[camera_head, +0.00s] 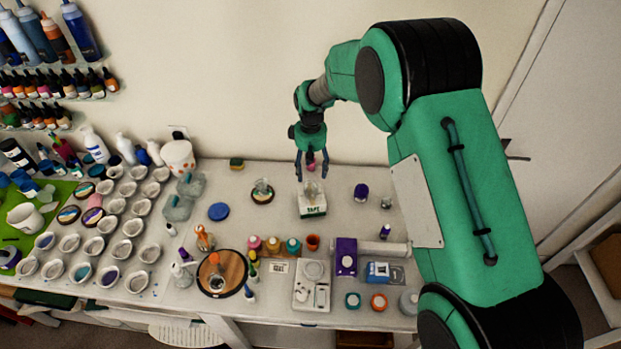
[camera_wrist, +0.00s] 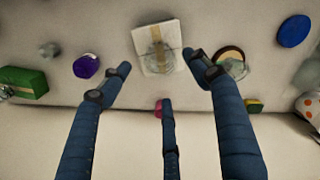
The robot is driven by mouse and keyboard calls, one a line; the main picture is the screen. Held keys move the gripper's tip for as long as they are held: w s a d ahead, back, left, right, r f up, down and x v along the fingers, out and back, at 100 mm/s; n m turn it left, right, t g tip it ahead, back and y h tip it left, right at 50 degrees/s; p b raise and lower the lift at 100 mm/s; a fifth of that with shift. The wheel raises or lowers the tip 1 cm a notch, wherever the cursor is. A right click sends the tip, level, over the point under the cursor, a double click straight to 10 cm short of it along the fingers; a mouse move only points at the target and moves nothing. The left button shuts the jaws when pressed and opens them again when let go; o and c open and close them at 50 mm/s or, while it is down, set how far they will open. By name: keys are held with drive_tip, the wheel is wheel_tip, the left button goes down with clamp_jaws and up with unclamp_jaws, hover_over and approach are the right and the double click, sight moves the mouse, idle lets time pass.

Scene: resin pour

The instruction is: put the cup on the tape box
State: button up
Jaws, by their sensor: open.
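The tape box (camera_head: 313,211), white with a green printed front, stands on the table below my gripper. A clear cup (camera_head: 312,188) appears to stand upright on its top. In the wrist view the box (camera_wrist: 146,33) has a tan strip, and the cup (camera_wrist: 157,61) lies over its near part. My gripper (camera_head: 311,172) is open above the cup. In the wrist view its spread fingers (camera_wrist: 158,72) show nothing held between them, and the cup looks apart from them.
Another clear container (camera_head: 262,186) stands on a dark-rimmed coaster left of the box. A purple-capped jar (camera_head: 361,192) stands to the right, and a blue disc (camera_head: 219,211) lies farther left. Small bottles and a scale (camera_head: 311,295) crowd the front. Bare table surrounds the box.

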drive_tip(key=shift+r, duration=2.4)
drive_tip(key=s+d+r+m+t, duration=0.1)
drive_tip(key=s+d+r+m, duration=0.1)
drive_tip(key=s+d+r, duration=0.8)
drive_tip(key=s+d+r+m+t, duration=0.2)
drive_tip(key=s+d+r, duration=0.35)
drive_tip(key=r, duration=0.75)
drive_tip(key=s+d+r+m+t, duration=0.1)
drive_tip(key=s+d, duration=0.2)
drive_tip(key=s, duration=0.6)
drive_tip(key=s+d+r+m, duration=0.1)
drive_tip(key=s+d, duration=0.3)
drive_tip(key=s, duration=0.4)
drive_tip(key=s+d+r+m+t, duration=0.1)
drive_tip(key=s+d+r+m, duration=0.1)
drive_tip(key=s, duration=0.7)
drive_tip(key=shift+s+d+m+t, duration=0.35)
drive_tip(key=shift+d+m, duration=0.15)
drive_tip(key=shift+d, duration=0.5)
